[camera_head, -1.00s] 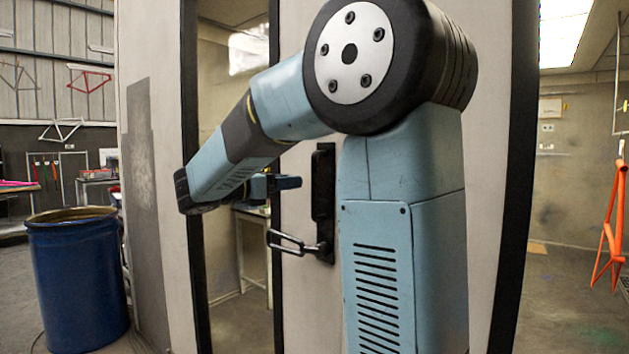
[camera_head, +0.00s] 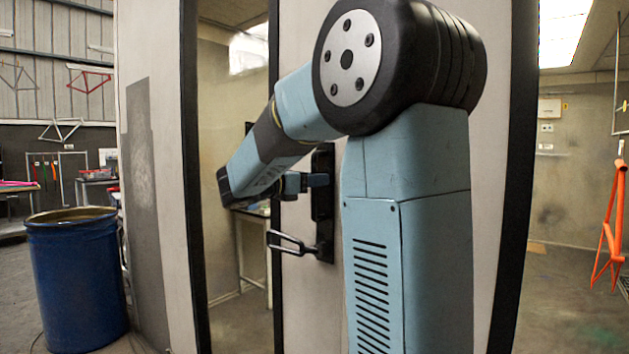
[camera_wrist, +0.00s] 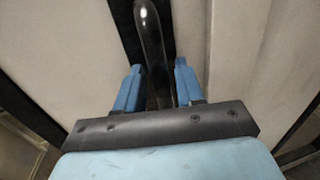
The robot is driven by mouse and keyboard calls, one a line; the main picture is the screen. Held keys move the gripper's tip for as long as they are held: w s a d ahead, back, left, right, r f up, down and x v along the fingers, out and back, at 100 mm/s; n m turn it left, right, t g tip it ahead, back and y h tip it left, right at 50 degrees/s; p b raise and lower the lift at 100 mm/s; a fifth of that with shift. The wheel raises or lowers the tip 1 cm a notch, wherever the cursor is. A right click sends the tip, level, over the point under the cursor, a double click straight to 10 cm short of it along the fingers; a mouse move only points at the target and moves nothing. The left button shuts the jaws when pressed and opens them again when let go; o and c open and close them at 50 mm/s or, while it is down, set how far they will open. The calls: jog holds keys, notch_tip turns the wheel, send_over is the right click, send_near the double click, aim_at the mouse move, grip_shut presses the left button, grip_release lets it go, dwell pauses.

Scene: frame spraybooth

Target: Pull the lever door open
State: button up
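The door (camera_head: 300,300) is a pale panel and looks closed. It carries an upright black handle plate (camera_head: 322,222), with a dark looped lever (camera_head: 290,242) reaching left from its lower end. My gripper (camera_head: 326,180) is in front of the plate's upper part, above the lever, partly hidden by my arm. In the wrist view my gripper's two blue fingers (camera_wrist: 158,82) stand apart. A shiny dark rounded bar (camera_wrist: 150,38) of the handle runs toward the gap between them. I cannot tell whether either finger touches it.
A blue drum (camera_head: 75,285) stands on the floor at the left. A narrow window (camera_head: 228,120) is left of the handle. An orange bicycle frame (camera_head: 610,235) hangs at the right, beyond the dark edge post (camera_head: 516,180).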

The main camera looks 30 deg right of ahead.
grip_shut()
dwell(0.3)
jog(key=shift+a, duration=0.1)
